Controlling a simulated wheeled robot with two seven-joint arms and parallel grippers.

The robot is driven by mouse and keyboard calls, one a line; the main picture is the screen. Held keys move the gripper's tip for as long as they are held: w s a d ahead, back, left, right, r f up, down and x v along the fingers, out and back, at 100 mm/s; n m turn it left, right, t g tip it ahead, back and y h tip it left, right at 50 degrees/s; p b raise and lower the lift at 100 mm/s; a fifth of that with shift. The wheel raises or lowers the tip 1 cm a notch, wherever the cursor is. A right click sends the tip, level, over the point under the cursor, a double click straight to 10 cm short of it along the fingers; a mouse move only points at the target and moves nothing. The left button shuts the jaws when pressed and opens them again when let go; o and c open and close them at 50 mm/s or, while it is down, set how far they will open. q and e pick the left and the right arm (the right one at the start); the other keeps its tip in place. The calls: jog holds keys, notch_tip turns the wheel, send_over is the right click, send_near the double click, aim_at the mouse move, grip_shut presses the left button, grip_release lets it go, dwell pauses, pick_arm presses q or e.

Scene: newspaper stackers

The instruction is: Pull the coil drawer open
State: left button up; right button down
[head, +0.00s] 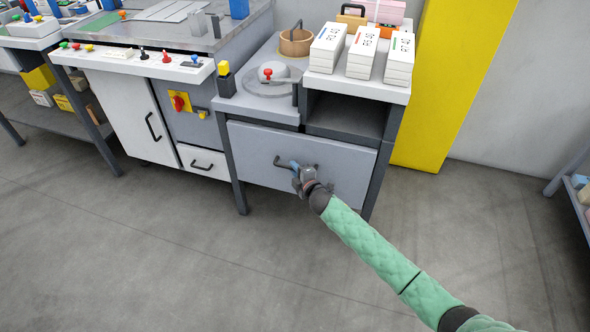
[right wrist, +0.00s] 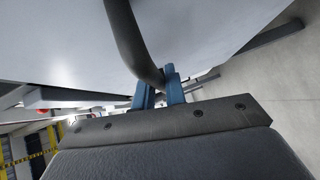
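The wide grey drawer (head: 335,165) sits under the bench with the round plate and white newspaper stacks. Its front looks flush or nearly flush with the bench frame; I cannot tell if it stands slightly out. Its dark bar handle (head: 280,162) is on the front, left of the middle. My right gripper (head: 295,166) is at this handle, its blue fingers on either side of the bar. The right wrist view shows the handle (right wrist: 133,40) running down between the close-set fingertips (right wrist: 160,88). My left gripper is not in view.
A white cabinet with a small drawer (head: 204,162) stands to the left, beside a red rotary switch (head: 179,101). White stacks (head: 362,52) lie on the bench's right shelf. A yellow column (head: 440,80) stands at right. The floor (head: 150,250) in front is clear.

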jog(key=shift+s, duration=0.1)
jog(key=s+a+p, duration=0.2)
jog(key=s+a, duration=0.1)
jog(key=s, duration=0.8)
jog(key=s+a+p, duration=0.2)
jog(key=s+a, duration=0.2)
jog(key=s, duration=0.7)
jog(key=shift+s, duration=0.15)
jog(key=shift+a, duration=0.1)
jog(key=c, duration=1.5)
grip_release()
jog(key=shift+o, duration=0.2)
jog(key=v, duration=0.7)
jog(key=shift+s, duration=0.4)
